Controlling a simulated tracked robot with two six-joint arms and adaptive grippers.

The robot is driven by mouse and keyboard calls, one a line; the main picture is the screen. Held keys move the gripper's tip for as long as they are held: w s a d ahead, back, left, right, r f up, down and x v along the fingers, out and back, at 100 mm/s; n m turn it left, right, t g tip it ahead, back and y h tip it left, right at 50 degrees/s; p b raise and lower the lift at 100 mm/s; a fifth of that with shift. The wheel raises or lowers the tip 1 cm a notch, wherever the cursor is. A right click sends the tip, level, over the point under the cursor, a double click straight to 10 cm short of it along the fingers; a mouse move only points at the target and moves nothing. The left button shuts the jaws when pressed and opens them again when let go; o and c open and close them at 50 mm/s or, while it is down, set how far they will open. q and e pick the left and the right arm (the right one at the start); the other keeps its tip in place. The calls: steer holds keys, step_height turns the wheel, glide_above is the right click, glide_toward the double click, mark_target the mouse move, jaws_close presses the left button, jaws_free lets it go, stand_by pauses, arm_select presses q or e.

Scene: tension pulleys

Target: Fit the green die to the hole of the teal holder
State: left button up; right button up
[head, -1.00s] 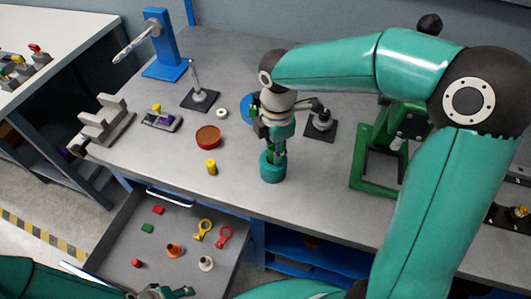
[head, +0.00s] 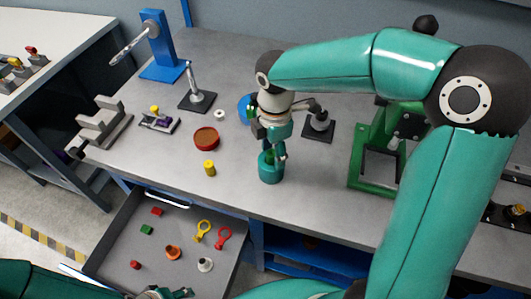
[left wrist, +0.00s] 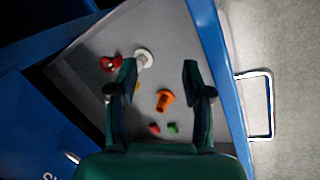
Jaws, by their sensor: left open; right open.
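The teal holder (head: 271,172) stands upright on the bench top, near its front edge. My right gripper (head: 272,152) is directly above it, pointing down, with its fingers open around the holder's mouth. A green piece (head: 269,155), which looks like the green die, shows between the fingers at the top of the holder. The fingers partly cover it, and I cannot tell how deep it sits in the hole. My left gripper (left wrist: 160,78) is open and empty over the drawer in the left wrist view.
The open drawer (head: 110,262) holds a small green block (head: 147,229), red and yellow rings and several small parts. A yellow cylinder (head: 209,168) and a red-brown round dish (head: 206,139) stand left of the holder. A green frame (head: 372,187) stands to the right.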

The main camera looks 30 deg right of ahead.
steer(key=shift+r+p, duration=1.7)
steer(key=shift+r, duration=0.4)
jaws_close()
steer(key=shift+a, duration=0.15)
steer(key=shift+f+b, duration=0.75)
steer(key=shift+f, duration=0.3)
steer(key=shift+s+f, duration=0.1)
steer(key=shift+f, duration=0.05)
stand_by(1.0)
